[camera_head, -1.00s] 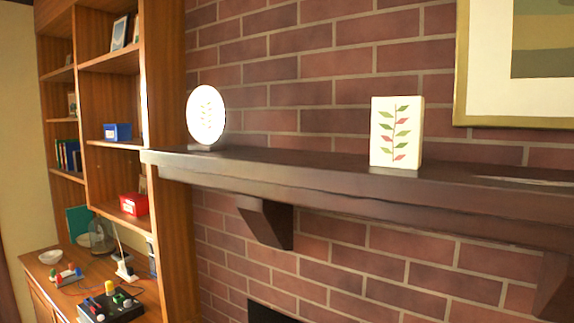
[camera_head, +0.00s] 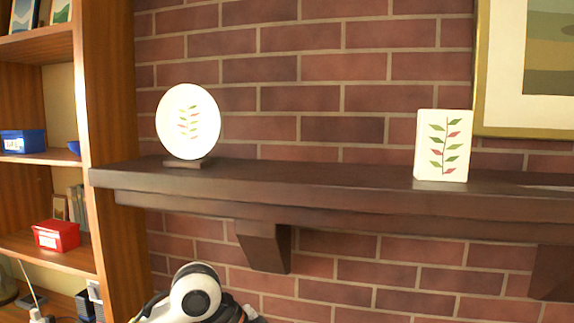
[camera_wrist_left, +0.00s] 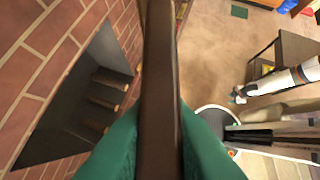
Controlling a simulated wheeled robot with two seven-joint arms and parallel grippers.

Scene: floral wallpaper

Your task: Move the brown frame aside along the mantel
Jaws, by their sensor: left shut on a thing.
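My left gripper (camera_wrist_left: 158,130) shows in the left wrist view with teal fingers on both sides of a long dark brown piece. It is shut on this piece, which I take to be the brown frame (camera_wrist_left: 160,60) seen edge-on. The frame's face is hidden, and no brown frame stands on the visible mantel (camera_head: 300,180). The head view shows only an arm part of mine below the mantel, not the fingers. My right gripper (camera_wrist_left: 239,96) appears small in the left wrist view, over the floor; its jaws are too small to read.
On the mantel stand a white round plaque (camera_head: 188,120) at the left and a white leaf-patterned block (camera_head: 443,146) at the right, with clear room between them. A gold-framed picture (camera_head: 525,131) hangs above. A wooden bookcase (camera_head: 108,120) adjoins the left end.

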